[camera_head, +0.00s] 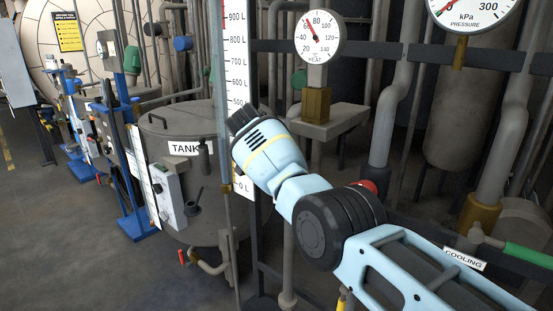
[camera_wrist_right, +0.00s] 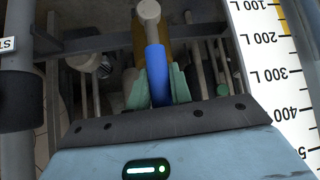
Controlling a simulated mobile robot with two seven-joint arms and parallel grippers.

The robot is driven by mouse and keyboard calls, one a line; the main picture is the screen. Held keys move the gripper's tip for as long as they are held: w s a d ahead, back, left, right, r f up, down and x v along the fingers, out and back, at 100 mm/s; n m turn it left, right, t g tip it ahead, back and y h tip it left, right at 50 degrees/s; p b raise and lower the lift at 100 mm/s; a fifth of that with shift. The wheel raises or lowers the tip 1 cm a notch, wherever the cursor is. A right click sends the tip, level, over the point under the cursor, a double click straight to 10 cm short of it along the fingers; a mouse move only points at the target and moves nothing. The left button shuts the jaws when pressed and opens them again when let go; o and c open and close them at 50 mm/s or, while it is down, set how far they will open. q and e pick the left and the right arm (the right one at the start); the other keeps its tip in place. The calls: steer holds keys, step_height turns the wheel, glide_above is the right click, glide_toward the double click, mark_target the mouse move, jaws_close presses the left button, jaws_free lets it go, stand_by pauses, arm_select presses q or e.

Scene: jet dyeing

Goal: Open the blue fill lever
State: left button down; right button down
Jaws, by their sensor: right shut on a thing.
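The blue fill lever (camera_wrist_right: 158,72) is in the middle of the right wrist view, a blue sleeve on a pale grey rod with a rounded end (camera_wrist_right: 148,12). My right gripper (camera_wrist_right: 160,84) has its two green fingers on either side of the sleeve, shut on it. In the head view my right arm reaches in from the lower right, its wrist in front of the white level scale (camera_head: 236,50). The lever and the right fingers are hidden there. My left gripper is in neither view.
The grey tank (camera_head: 180,125) stands left of my wrist, with a control box (camera_head: 168,195) beside it. A heat gauge (camera_head: 318,38) on a brass fitting is just above my arm. A green cooling lever (camera_head: 528,254) and pipes lie right. Open floor (camera_head: 60,240) is at left.

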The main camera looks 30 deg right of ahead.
steer(key=c, duration=1.6)
jaws_free()
steer(key=shift+d+r, duration=0.1)
steer(key=shift+r, duration=0.05)
steer(key=o, duration=0.3)
steer(key=shift+w, duration=0.1)
steer(key=shift+a+r, duration=0.2)
steer(key=shift+a, duration=0.15)
steer(key=shift+p+v, duration=0.85)
steer(key=shift+v, duration=2.65)
steer(key=shift+d+f, duration=0.1)
